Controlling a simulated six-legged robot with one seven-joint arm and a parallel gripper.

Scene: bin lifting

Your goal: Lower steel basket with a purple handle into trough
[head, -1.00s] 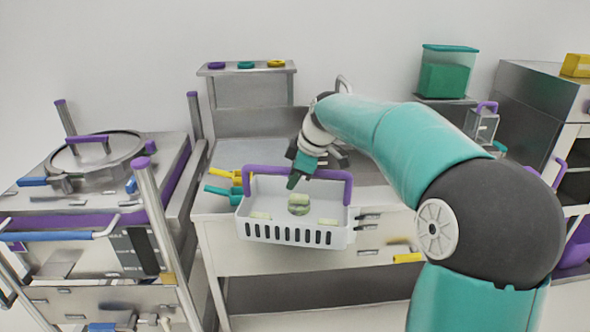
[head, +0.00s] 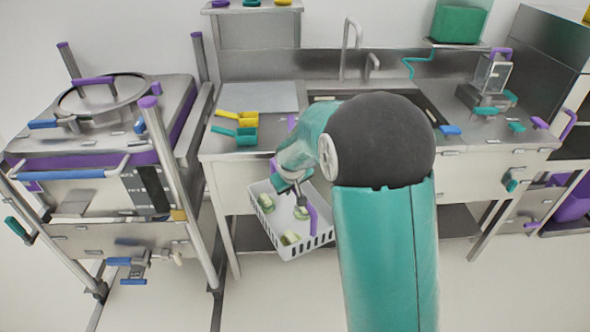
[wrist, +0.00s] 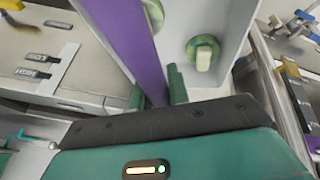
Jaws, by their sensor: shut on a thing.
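The pale grey basket (head: 310,246) with slotted walls hangs in front of the counter, turned and somewhat tilted. Its purple handle (head: 313,219) rises over it. Pale green pieces (head: 291,238) lie inside. My gripper (head: 297,190) is shut on the handle; in the wrist view its fingers (wrist: 160,88) sit on both sides of the purple bar (wrist: 138,45), with the basket wall (wrist: 232,18) and green pieces (wrist: 203,52) beyond. A sunken basin (head: 428,97), which may be the trough, is set in the counter behind and right of the basket. My arm hides much of it.
A faucet (head: 350,35) stands behind the basin. Yellow (head: 237,117) and teal (head: 246,136) handled scoops lie on the counter's left part. A metal cooker (head: 105,97) with upright posts stands left. The counter's front edge (head: 226,153) is behind the basket. Floor in front is clear.

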